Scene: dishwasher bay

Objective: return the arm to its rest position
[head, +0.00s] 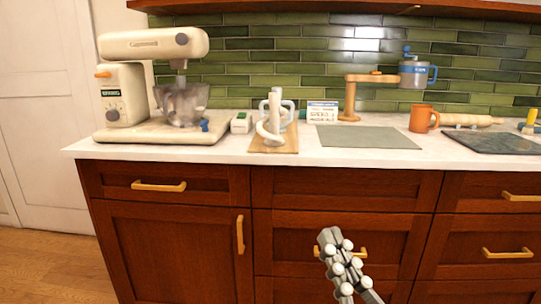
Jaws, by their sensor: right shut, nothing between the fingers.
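My right gripper (329,240) shows at the bottom middle, in front of the wooden drawers and below the counter edge. It is grey with pale round joints, and its fingers are together with nothing between them. It overlaps a yellow drawer handle (358,253) in the picture; I cannot tell whether it touches it. The rest of my right arm runs out of the bottom of the picture. My left gripper is not in view.
Drawer handles stick out below. Wood floor (40,265) is clear at left.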

